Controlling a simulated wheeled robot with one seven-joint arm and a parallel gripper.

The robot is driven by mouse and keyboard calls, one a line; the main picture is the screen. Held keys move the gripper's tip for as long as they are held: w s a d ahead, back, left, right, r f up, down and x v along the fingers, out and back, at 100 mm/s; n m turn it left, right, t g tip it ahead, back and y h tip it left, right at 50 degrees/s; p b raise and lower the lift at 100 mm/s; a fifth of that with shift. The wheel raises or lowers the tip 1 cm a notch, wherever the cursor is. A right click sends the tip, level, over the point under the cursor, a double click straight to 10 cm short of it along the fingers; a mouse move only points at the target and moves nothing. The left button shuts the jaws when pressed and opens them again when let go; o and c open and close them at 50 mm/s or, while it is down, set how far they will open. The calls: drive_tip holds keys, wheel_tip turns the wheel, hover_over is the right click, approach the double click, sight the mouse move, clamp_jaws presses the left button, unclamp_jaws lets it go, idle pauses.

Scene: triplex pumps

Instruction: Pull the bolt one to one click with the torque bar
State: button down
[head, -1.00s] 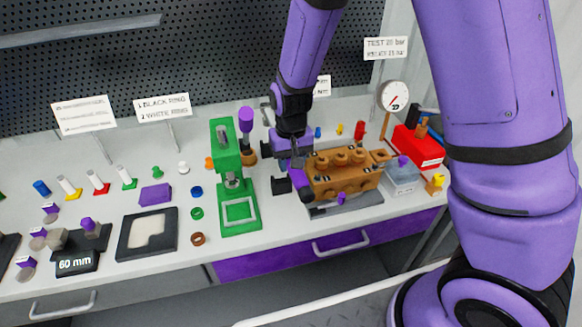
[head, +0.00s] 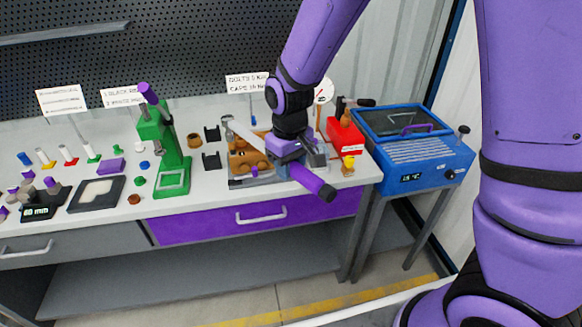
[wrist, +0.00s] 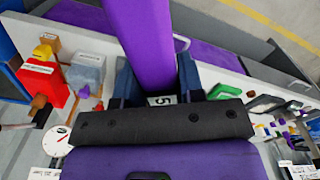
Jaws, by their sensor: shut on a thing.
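The torque bar is in my gripper (head: 288,158). Its purple handle (head: 314,183) sticks out to the front right, past the table edge. A long grey shaft (head: 247,133), which seems to be the same bar, reaches back left above the brown pump block (head: 240,163). In the wrist view the purple handle (wrist: 148,40) runs between the blue fingers of my gripper (wrist: 158,85), which are shut on it. My gripper hides the right part of the pump block. I cannot tell which bolt is bolt one, or whether the bar's far end touches a bolt.
A green press (head: 160,150) stands left of the pump block, with two black brackets (head: 211,160) between. A red box (head: 345,136), a yellow-topped fitting (head: 348,165) and a blue machine (head: 412,150) are on the right. A gauge (head: 323,90) stands behind.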

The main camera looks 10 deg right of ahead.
drive_tip(key=shift+s+d, duration=0.1)
drive_tip(key=shift+s, duration=0.05)
idle(0.3)
drive_tip(key=shift+f, duration=2.45)
drive_tip(key=shift+s+a+m, duration=1.4)
drive_tip(key=shift+a+m, duration=0.6)
drive_tip(key=shift+a, duration=2.55)
drive_tip(key=w+d+n, duration=0.1)
drive_tip(key=d+n, duration=0.1)
drive_tip(key=d, duration=0.4)
drive_tip(key=shift+w+d+n, duration=0.25)
drive_tip(key=shift+w+n, duration=0.1)
drive_tip(key=shift+n, duration=0.05)
